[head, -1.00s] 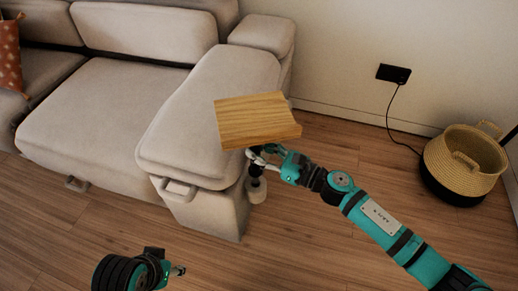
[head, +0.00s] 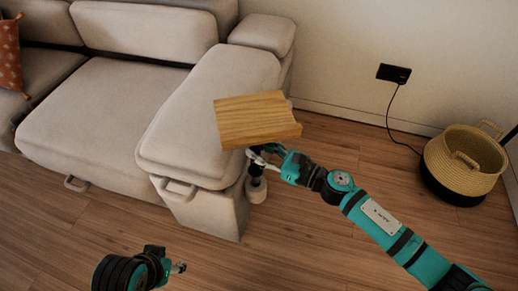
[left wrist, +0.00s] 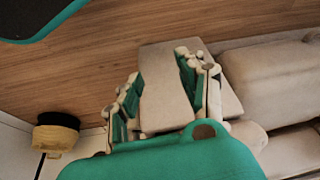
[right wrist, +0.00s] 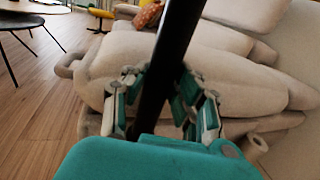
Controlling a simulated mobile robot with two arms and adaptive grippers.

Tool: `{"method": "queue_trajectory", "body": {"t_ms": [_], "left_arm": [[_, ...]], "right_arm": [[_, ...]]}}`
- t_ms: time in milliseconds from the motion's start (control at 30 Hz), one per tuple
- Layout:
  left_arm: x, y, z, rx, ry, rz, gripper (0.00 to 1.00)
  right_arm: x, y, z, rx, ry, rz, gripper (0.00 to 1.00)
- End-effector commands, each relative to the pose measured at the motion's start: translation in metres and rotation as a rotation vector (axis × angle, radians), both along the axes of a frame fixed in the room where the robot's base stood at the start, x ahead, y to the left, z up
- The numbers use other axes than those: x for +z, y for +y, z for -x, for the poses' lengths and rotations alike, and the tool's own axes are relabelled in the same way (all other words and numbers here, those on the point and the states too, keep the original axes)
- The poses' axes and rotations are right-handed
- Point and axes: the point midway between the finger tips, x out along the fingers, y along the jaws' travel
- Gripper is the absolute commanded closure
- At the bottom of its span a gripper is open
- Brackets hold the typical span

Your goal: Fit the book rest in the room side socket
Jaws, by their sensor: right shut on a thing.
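The book rest is a wooden board (head: 257,120) on a black post (right wrist: 172,55). My right gripper (head: 258,156) is shut on the post just under the board; the right wrist view shows the post between its fingers. A pale round socket (head: 256,190) is at the side of the sofa's end, below the gripper. The post's lower part points down at it; I cannot tell whether its tip is in the socket or only above it. A pale cylinder also shows in the right wrist view (right wrist: 254,147). My left gripper (head: 181,268) is open and empty, low in front of the sofa.
The beige sofa (head: 110,105) fills the left and middle, with its end beside the book rest. A wicker basket (head: 463,160) stands at the right by the wall. A black wall box (head: 394,73) has a cable hanging down. The wooden floor between is clear.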

Motion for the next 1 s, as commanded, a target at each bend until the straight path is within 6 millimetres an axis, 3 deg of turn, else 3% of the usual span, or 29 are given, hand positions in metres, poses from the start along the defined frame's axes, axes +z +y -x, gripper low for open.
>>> {"method": "queue_trajectory", "body": {"t_ms": [1000], "left_arm": [[0.003, -0.005, -0.016, -0.006, -0.073, 0.014, 0.60]], "right_arm": [[-0.001, 0.000, 0.000, 0.000, -0.002, -0.002, 1.00]]}}
